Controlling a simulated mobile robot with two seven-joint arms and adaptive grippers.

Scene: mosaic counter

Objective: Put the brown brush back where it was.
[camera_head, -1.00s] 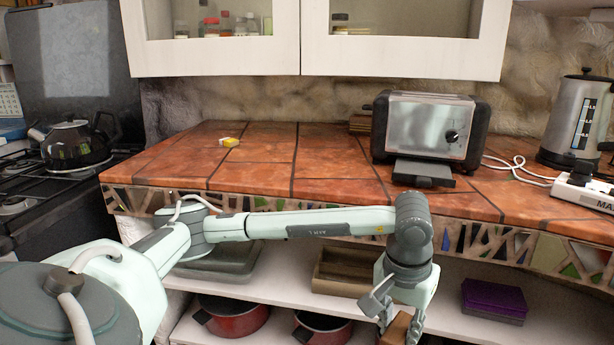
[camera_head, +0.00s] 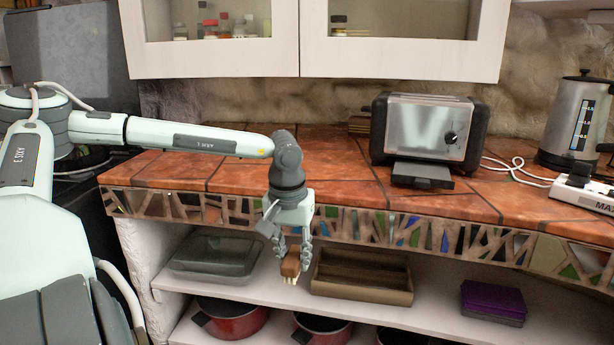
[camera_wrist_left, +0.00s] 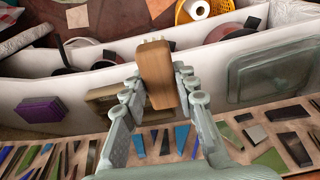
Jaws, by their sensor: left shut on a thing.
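The brown brush (camera_head: 291,265) is held between the fingers of my left gripper (camera_head: 292,252), in front of the counter's mosaic edge. Its pale bristles point down in the head view. In the left wrist view the brush (camera_wrist_left: 157,75) shows its brown wooden back between the two fingers (camera_wrist_left: 158,90), with the bristles at the far end. My left gripper is shut on it and points down. The brush hangs clear of the shelf, near the left end of the wooden tray (camera_head: 362,292). My right gripper is not in view.
The upper shelf holds a glass dish (camera_head: 215,256), the wooden tray and a purple box (camera_head: 493,300). Red pots (camera_head: 232,320) stand below. The tiled counter (camera_head: 330,190) carries a toaster (camera_head: 428,138) and a kettle (camera_head: 578,120). The counter edge overhangs the shelf.

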